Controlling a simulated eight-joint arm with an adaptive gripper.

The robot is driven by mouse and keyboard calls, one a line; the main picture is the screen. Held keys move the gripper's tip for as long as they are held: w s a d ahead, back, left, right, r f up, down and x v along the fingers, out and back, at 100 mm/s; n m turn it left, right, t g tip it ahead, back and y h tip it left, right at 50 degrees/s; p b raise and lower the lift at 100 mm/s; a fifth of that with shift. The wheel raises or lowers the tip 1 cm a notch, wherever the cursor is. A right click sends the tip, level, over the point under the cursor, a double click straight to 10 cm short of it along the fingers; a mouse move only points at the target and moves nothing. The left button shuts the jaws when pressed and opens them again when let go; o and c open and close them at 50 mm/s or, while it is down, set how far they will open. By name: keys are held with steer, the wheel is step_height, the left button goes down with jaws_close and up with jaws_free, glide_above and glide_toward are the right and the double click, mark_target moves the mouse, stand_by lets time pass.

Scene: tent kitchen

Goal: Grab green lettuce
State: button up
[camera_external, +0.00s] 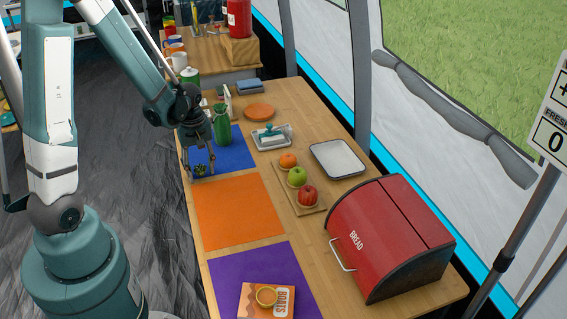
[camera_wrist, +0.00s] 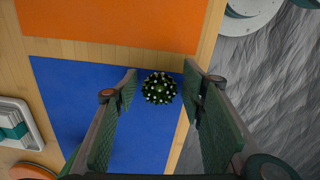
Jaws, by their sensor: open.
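A small round dark green thing with pale tips, perhaps the green lettuce (camera_wrist: 158,88), is on the blue mat (camera_wrist: 75,105) near its edge. In the external view it shows as a small dark spot (camera_external: 200,170) on the blue mat (camera_external: 235,155). My gripper (camera_wrist: 160,72) is open, and the green thing shows between its two fingers in the wrist view. In the external view my gripper (camera_external: 199,166) points down over the blue mat. I cannot tell whether a finger touches the green thing.
A green vase-like thing (camera_external: 222,128) stands close beside my gripper. A white dish with a teal-handled item (camera_external: 271,137), a board with fruit (camera_external: 312,211), an empty tray (camera_external: 338,159) and a red bread box (camera_external: 385,235) are to the right. The orange mat (camera_external: 238,212) is bare.

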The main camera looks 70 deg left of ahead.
mark_target(200, 168)
steer(key=shift+c, duration=0.4)
steer(key=c, duration=0.8)
steer(key=shift+r, duration=0.1)
steer(key=shift+r+p, duration=1.6)
steer(key=shift+r, duration=3.35)
